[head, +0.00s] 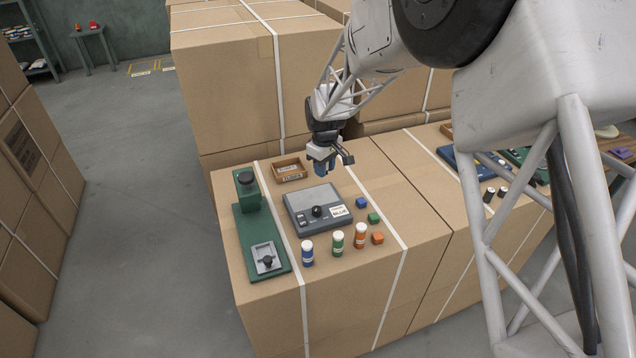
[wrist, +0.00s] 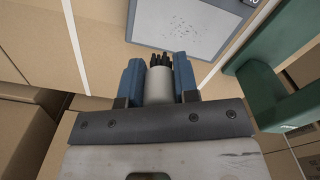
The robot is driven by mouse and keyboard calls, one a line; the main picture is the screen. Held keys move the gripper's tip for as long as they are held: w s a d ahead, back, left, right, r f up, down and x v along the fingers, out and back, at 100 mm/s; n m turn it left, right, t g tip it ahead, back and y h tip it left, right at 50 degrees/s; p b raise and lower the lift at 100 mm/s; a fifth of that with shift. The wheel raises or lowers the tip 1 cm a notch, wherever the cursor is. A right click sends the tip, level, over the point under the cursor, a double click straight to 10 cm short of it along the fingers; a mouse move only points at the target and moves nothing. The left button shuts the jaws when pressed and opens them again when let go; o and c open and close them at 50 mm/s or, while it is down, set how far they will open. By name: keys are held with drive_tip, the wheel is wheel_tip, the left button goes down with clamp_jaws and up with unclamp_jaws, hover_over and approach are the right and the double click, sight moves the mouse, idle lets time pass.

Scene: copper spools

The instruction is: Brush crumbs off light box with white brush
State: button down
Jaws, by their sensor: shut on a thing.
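The light box (head: 302,199) is a dark grey unit with a pale panel, a black knob and a white label, on the carton top in the head view. In the wrist view its light panel (wrist: 185,28) carries a scatter of small dark crumbs (wrist: 183,25). My gripper (head: 325,170) is above the carton, just behind the light box's far right edge. In the wrist view its blue fingers are shut on the white brush (wrist: 159,86), whose dark bristles point toward the panel, apart from it.
A green stand (head: 248,225) is close on the left. A small wooden tray (head: 290,174) lies behind. Blue (head: 307,254), green (head: 338,245) and orange (head: 360,236) bottles stand in front, with small coloured cubes to the right. Taller cartons (head: 235,85) rise behind.

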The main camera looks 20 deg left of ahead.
sight(301, 201)
drive_tip(key=shift+f, duration=0.15)
drive_tip(key=shift+f, duration=2.95)
drive_tip(key=shift+f, duration=1.1)
drive_tip(key=shift+s+a, duration=0.1)
drive_tip(key=shift+a, duration=0.05)
drive_tip(key=shift+s+a+r, duration=0.1)
drive_tip(key=shift+s+a, duration=1.1)
drive_tip(key=shift+s+a+f, duration=0.2)
drive_tip(key=shift+s+a, duration=1.1)
drive_tip(key=shift+s, duration=0.05)
